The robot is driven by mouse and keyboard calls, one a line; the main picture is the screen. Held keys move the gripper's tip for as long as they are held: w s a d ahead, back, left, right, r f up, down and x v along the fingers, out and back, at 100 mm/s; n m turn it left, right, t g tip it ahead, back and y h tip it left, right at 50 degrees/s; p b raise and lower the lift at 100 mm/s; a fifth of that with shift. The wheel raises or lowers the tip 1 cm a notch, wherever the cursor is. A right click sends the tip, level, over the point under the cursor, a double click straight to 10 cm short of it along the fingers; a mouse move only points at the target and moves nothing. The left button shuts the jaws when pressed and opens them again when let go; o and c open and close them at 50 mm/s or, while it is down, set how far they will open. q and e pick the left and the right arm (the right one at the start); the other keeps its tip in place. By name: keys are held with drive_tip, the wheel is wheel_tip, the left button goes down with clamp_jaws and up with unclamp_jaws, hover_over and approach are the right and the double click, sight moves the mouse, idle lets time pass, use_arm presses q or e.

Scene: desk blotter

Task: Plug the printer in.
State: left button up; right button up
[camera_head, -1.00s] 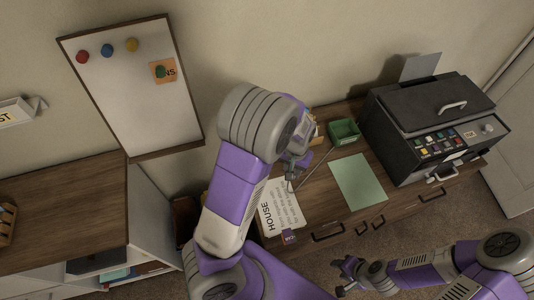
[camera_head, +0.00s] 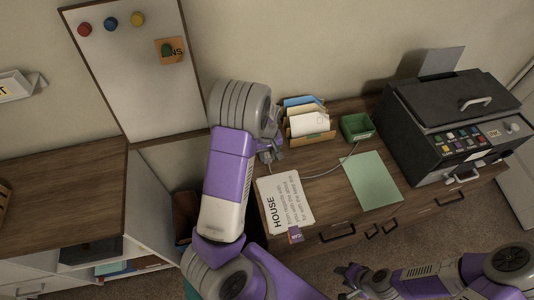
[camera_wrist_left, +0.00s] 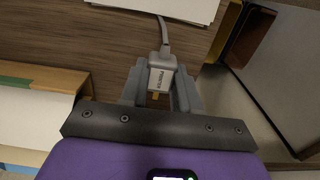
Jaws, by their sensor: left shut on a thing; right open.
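The printer (camera_head: 425,95), dark and boxy, stands at the right end of the desk (camera_head: 330,208). A grey cable (camera_head: 325,173) runs across the desk to my left gripper (camera_head: 268,152). In the left wrist view, my left gripper (camera_wrist_left: 161,95) is shut on a pale grey plug (camera_wrist_left: 162,72) with a small printed label. The plug's cable (camera_wrist_left: 163,35) leads away toward the white paper. The plug is held above the wooden surface near the desk's left end. My right gripper (camera_head: 345,282) is open and empty in front of the desk. No socket can be made out.
A "HOUSE" sheet (camera_head: 285,203) and a green sheet (camera_head: 372,180) lie on the desk. A brown bin (camera_head: 186,213) stands between desk and left cabinet (camera_head: 65,190). A whiteboard (camera_head: 130,70) hangs behind.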

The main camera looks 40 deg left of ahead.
use_arm(q)
drive_tip(key=shift+w+a, duration=0.4)
drive_tip(key=shift+a, duration=0.1)
drive_tip(key=shift+w+a+b, duration=0.2)
drive_tip(key=shift+w+a, duration=0.5)
drive_tip(key=shift+a, duration=0.2)
drive_tip(key=shift+w+a+b, duration=0.2)
drive_tip(key=shift+w+a, duration=0.5)
drive_tip(key=shift+a, duration=0.15)
drive_tip(key=shift+p, duration=0.35)
drive_tip(key=shift+w+a, duration=0.7)
drive_tip(key=shift+a, duration=0.15)
idle(0.5)
drive_tip(key=shift+w+a, duration=0.2)
drive_tip(key=shift+a, duration=0.1)
idle(0.3)
drive_tip(key=o, duration=1.1)
drive_tip(key=shift+w+a, duration=0.1)
